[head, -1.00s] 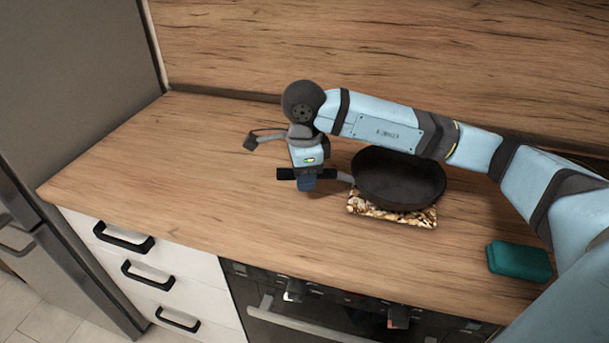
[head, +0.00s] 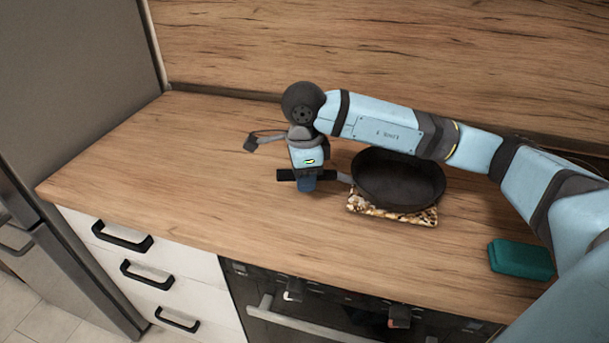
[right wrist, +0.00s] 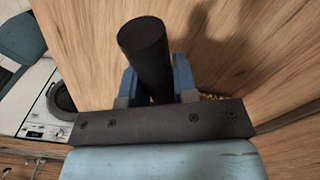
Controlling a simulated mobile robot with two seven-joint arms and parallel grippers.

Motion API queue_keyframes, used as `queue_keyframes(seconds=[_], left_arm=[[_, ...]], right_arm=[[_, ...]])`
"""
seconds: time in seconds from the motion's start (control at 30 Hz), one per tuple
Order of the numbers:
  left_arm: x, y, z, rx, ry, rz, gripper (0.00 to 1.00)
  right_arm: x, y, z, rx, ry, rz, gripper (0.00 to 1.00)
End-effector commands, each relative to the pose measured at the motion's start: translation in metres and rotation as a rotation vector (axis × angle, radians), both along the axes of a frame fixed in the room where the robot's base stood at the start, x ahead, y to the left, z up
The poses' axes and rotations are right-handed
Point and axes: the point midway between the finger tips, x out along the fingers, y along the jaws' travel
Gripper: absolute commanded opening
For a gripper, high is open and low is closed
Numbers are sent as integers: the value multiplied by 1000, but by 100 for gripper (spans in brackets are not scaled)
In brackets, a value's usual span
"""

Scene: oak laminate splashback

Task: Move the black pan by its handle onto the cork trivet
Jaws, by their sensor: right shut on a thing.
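The black pan (head: 398,182) sits over the cork trivet (head: 420,217), a speckled brown square mat whose front edge shows under the pan. The pan looks level and seems to rest on the trivet; I cannot tell for certain whether it touches. Its handle points left. My right gripper (head: 307,185) is at the handle, left of the pan, pointing down. In the right wrist view the black handle (right wrist: 145,48) stands between the two blue fingers, which are shut on it. The pan's bowl is hidden there. My left gripper is not in view.
A teal block (head: 520,259) lies at the counter's right front. The wooden counter (head: 150,165) is clear on the left. The splashback (head: 400,50) rises behind. Below the front edge are an oven (head: 300,315) and drawers with black handles (head: 147,276).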

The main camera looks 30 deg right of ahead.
Motion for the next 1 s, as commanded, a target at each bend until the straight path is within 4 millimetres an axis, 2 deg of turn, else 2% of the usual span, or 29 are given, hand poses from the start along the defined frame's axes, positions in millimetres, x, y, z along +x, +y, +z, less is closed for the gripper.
queue_keyframes(seconds=[0.3,0.33,0.43,0.47,0.77,1.0], left_arm=[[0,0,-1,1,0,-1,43],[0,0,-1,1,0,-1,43],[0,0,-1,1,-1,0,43],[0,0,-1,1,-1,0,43],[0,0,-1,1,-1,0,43],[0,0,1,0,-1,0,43]], right_arm=[[0,0,-1,0,-1,0,0],[0,0,-1,0,-1,0,32],[0,0,-1,0,-1,0,55],[0,0,-1,0,-1,0,57],[1,2,-2,1,1,1,57],[8,18,3,1,0,2,57]])
